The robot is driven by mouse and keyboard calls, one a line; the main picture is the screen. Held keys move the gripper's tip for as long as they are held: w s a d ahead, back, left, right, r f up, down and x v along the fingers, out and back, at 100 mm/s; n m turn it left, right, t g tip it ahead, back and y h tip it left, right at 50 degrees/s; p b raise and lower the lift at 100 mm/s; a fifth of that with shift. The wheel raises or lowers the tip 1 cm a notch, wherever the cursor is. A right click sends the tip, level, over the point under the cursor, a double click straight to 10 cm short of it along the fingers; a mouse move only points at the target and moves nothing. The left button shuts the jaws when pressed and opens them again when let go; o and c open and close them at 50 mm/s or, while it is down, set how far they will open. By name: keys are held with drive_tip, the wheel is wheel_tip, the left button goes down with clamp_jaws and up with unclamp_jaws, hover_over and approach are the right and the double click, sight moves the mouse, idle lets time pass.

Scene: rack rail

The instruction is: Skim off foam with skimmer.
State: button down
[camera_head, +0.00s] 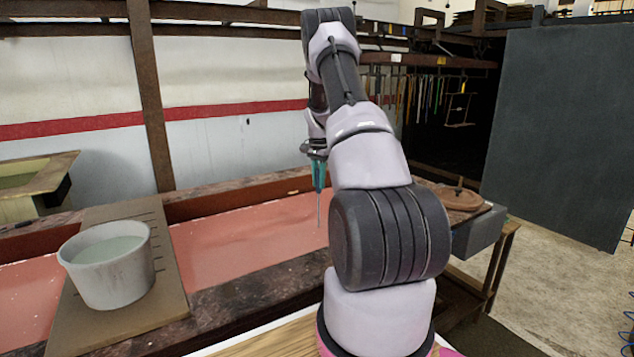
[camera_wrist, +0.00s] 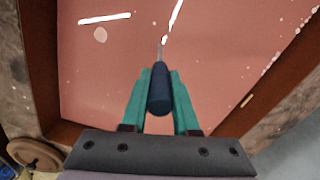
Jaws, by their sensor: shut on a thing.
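My gripper (camera_head: 318,172) has teal fingers and points down above the tank of reddish liquid. In the wrist view my gripper (camera_wrist: 160,105) is shut on the dark blue handle of a tool, which I take to be the skimmer (camera_wrist: 160,92). In the head view its thin metal shaft (camera_head: 319,208) hangs below the fingers. The shape of its far end is unclear, and I cannot tell whether it touches the liquid. The tank's liquid (camera_head: 245,235) shows a pale round patch (camera_wrist: 100,34), possibly foam, plus small specks and bright white streaks that may be reflections.
A white bucket (camera_head: 112,285) with pale liquid stands on a brown board (camera_head: 140,322) across the tank, at left. A rusty post (camera_head: 150,95) rises behind the tank. A round brown lid (camera_head: 458,199) lies at right. A large dark panel (camera_head: 560,130) stands farther right.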

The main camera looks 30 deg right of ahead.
drive_tip(key=s+d, duration=0.2)
drive_tip(key=s, duration=0.9)
drive_tip(key=shift+s, duration=0.2)
drive_tip(key=shift+d+r, duration=0.1)
wheel_tip(320, 180, up, 14)
idle(1.3)
drive_tip(key=shift+r, duration=0.1)
idle(3.6)
